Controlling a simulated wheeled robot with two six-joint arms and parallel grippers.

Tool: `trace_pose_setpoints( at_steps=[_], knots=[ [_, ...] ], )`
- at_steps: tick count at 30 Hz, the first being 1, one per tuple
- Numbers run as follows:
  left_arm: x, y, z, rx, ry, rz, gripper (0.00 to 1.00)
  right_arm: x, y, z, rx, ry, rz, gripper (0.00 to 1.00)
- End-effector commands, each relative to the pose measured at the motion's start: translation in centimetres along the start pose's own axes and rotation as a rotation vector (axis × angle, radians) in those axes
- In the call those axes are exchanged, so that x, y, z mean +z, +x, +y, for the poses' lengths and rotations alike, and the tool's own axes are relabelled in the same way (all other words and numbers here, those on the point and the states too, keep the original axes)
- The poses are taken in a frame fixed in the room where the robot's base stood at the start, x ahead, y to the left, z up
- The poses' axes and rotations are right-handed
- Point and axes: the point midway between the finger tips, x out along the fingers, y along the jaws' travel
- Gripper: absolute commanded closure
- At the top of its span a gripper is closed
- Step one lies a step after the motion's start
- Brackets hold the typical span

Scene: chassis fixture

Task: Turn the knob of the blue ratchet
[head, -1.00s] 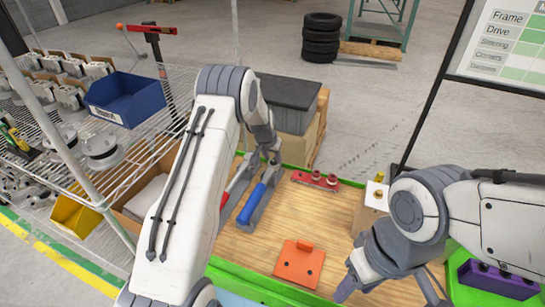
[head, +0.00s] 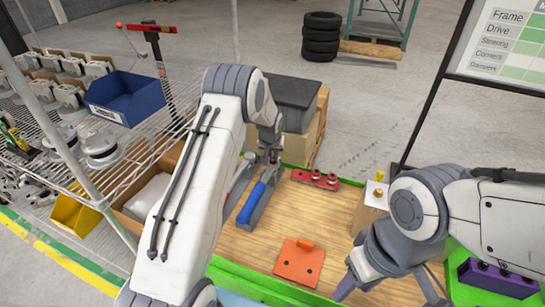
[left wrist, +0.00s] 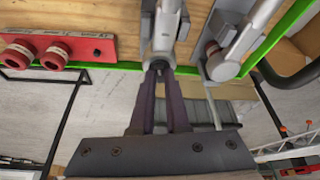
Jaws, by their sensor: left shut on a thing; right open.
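The blue ratchet (head: 250,206) lies on the wooden bench top, its blue handle toward me and its grey metal end at the far edge. My left gripper (head: 270,154) is at that far end, shut on the ratchet's knob. In the left wrist view the ratchet's grey body (left wrist: 165,25) runs into the closed fingers (left wrist: 159,70); the knob between the fingertips is mostly hidden. My right gripper (head: 388,291) is open and empty above the bench's near right side.
A second grey tool (left wrist: 235,40) lies beside the ratchet, mostly behind my left arm in the head view. A red block with two knobs (head: 315,179) is to the right. An orange plate (head: 298,263) sits nearer. Bench space between them is clear.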

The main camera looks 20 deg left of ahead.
Motion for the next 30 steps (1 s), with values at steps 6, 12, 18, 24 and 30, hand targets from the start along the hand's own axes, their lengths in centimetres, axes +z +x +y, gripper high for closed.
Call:
trace_pose_setpoints(
  at_steps=[6, 12, 18, 24, 30],
  knots=[
    [0.1, 0.7, 0.4, -0.071, -0.170, 0.006, 1.00, 0.2, 3.5, 0.3, 0.000, 0.000, 0.000, 0.50],
    [0.0, 0.8, 0.6, -0.143, -0.349, 0.007, 1.00, 0.4, 7.3, 0.5, 0.000, 0.000, 0.000, 0.50],
    [-0.2, 0.6, 0.7, -0.215, -0.527, 0.006, 1.00, 0.5, 9.7, 0.7, 0.000, 0.000, 0.000, 0.50],
    [-0.4, 0.4, 0.9, -0.288, -0.703, 0.005, 1.00, 0.6, 10.7, 0.8, 0.000, 0.000, 0.000, 0.50],
    [-0.6, 0.1, 1.0, -0.360, -0.877, 0.003, 1.00, 0.6, 10.6, 0.8, 0.000, 0.000, 0.000, 0.50]
  ],
)
